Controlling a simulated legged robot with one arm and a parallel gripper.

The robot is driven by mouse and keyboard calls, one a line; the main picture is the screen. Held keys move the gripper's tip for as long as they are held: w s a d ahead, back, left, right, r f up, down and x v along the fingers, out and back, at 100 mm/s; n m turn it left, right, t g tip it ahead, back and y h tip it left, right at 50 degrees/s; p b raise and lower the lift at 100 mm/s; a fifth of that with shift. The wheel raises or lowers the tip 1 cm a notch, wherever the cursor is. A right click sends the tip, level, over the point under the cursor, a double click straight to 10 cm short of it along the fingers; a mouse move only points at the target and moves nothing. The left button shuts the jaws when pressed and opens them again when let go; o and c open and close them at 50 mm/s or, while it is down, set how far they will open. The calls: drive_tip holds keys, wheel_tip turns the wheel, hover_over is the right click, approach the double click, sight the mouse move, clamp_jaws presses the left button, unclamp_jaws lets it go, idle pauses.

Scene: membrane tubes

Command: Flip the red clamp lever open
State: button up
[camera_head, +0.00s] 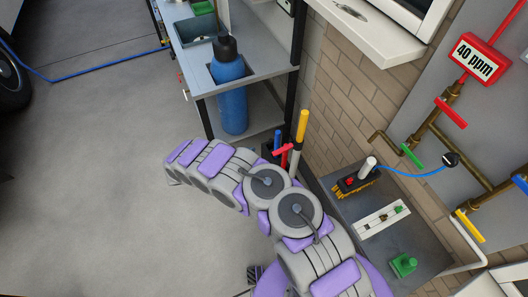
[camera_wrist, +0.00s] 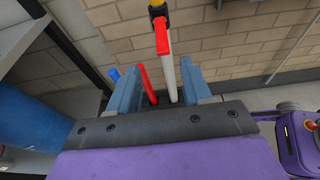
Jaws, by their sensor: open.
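In the wrist view a red lever (camera_wrist: 162,38) stands upright against the top of a white tube (camera_wrist: 170,78), below a black and yellow part. A red bar (camera_wrist: 147,83) and a blue one (camera_wrist: 114,74) stand behind to the left. My gripper (camera_wrist: 159,70) is open, its two blue-grey fingers apart on either side of the white tube and red bar, touching neither as far as I can tell. In the head view a red piece (camera_head: 283,150) shows beside the yellow-topped white tube (camera_head: 298,135). My gripper cannot be made out there; my arm hides the lower part of the tubes.
A blue bottle (camera_head: 229,85) stands on the shelving (camera_head: 262,60) to the left. A brick wall (camera_head: 345,100) rises behind the tubes. A grey bench (camera_head: 345,212) with a brush (camera_head: 357,181) lies right, near pipes with a red valve handle (camera_head: 451,112).

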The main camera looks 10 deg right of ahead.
drive_tip(key=shift+v, duration=1.65)
drive_tip(key=shift+d, duration=0.1)
